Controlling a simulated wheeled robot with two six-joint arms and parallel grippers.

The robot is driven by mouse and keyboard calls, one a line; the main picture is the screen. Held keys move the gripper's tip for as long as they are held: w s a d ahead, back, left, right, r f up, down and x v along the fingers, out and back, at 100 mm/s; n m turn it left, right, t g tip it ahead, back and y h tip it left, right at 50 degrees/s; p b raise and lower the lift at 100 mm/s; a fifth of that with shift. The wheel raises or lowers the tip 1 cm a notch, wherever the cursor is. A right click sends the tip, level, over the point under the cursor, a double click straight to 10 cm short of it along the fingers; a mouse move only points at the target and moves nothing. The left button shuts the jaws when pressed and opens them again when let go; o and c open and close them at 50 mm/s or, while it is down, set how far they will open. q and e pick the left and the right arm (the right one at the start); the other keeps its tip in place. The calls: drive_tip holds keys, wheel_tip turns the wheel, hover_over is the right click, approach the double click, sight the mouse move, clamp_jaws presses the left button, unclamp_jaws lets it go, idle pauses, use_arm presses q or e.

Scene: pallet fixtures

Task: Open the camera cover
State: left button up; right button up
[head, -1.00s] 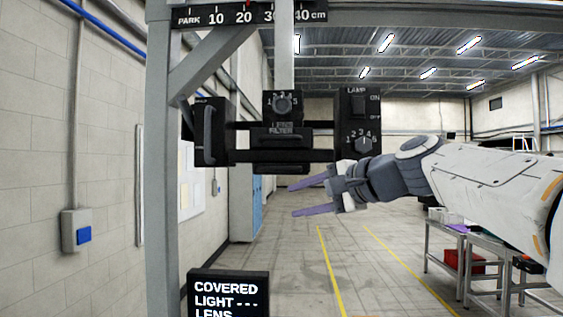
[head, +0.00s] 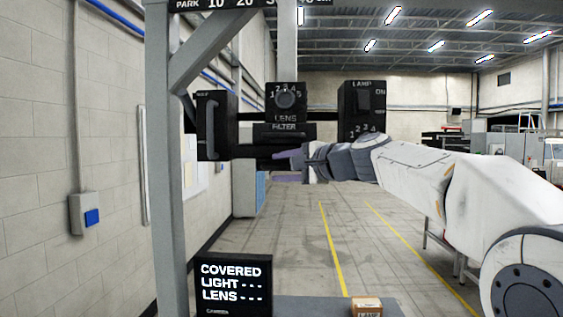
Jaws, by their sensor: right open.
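The black camera rig hangs from the grey frame. At its left is a black panel with a vertical grey handle (head: 211,126), which looks like the camera cover; it stands upright. The lens box (head: 286,100) with its dial and the filter slot (head: 284,133) are right of it. A display (head: 233,284) reads COVERED, with dashes after LIGHT and LENS. My right gripper (head: 282,167) is open and empty, its purple fingers pointing left, just below the filter in the picture and right of the handle. Contact with the rig cannot be told. My left gripper is not in view.
The lamp box (head: 362,105) hangs at the right of the rig, its lower part hidden by my right arm. A grey post (head: 165,180) stands left of the panel. A small cardboard box (head: 367,306) sits at the bottom. The floor behind is clear.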

drive_tip(key=shift+c, duration=0.4)
clamp_jaws()
idle(1.1)
